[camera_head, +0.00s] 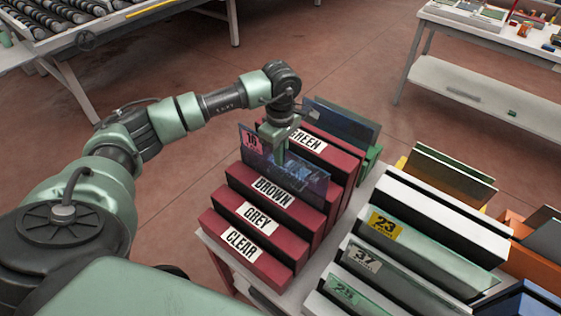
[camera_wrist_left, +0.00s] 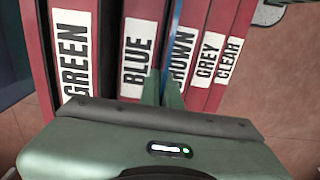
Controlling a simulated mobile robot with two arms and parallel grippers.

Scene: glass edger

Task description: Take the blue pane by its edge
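The blue pane (camera_head: 305,180) is a see-through bluish sheet with a pink 16 label at its upper left corner. It stands upright in the red rack (camera_head: 262,264), in front of the hidden BLUE label and behind the BROWN one. In the left wrist view the pane (camera_wrist_left: 176,35) is a thin blue line between the BLUE and BROWN dividers. My left gripper (camera_head: 281,150) is over the pane's top edge. Its two fingertips (camera_wrist_left: 163,88) lie close on either side of the pane, with no clear gap. My right gripper is out of view.
A darker pane (camera_head: 342,122) stands behind the GREEN divider. Orange holders with panes (camera_head: 540,262) are further right. Open floor (camera_head: 330,50) lies behind.

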